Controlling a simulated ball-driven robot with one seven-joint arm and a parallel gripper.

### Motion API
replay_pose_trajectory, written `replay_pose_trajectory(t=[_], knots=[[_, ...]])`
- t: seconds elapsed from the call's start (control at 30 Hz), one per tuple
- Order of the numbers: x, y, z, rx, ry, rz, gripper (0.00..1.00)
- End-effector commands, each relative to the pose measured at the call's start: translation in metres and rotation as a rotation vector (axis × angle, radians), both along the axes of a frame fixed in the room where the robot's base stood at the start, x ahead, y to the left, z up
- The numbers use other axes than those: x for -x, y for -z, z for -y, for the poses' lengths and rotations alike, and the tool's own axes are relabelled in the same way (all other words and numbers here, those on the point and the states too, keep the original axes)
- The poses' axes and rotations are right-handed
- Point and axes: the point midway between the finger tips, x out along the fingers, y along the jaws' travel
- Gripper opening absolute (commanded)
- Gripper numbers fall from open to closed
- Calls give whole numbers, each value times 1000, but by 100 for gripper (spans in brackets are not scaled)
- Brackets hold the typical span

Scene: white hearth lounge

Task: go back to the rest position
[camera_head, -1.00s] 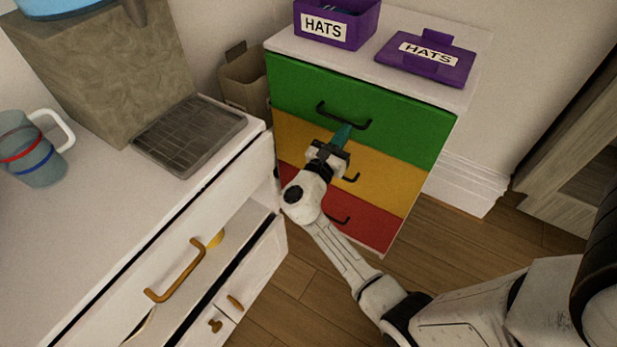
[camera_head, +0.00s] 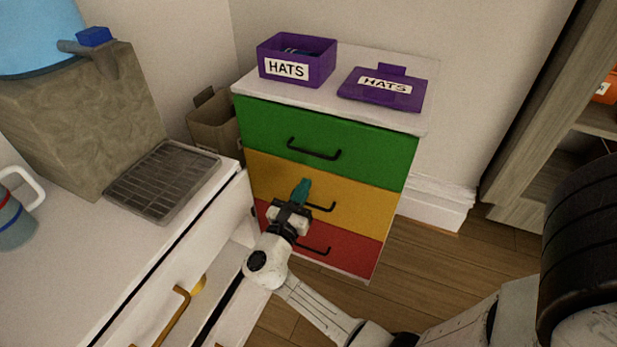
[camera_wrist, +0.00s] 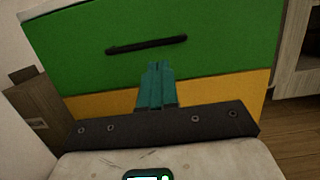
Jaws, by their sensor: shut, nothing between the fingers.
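My gripper (camera_head: 304,190) has teal fingers and is shut with nothing between them. In the head view it is in front of the yellow drawer (camera_head: 262,180) of a small dresser, left of that drawer's black handle. In the wrist view the shut fingers (camera_wrist: 155,85) point toward the green drawer (camera_wrist: 80,50), below its black handle (camera_wrist: 146,46). I cannot tell the exact gap between the fingertips and the dresser. My arm reaches in from the lower right.
An open purple HATS box (camera_head: 318,66) and its purple lid (camera_head: 400,101) are on the dresser top. A white counter (camera_head: 60,270) with an open drawer below stands at left, bearing a drain grate (camera_head: 162,180) and a mug (camera_head: 14,225). Bare wooden floor (camera_head: 430,255) lies right of the dresser.

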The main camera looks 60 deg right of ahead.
Motion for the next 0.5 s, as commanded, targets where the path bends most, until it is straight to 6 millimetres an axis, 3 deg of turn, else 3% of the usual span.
replay_pose_trajectory(t=[0.23, 0.5], knots=[[0, 8, -43, 0, -6, -2, 0], [1, 12, -62, 0, -3, -2, 0]])
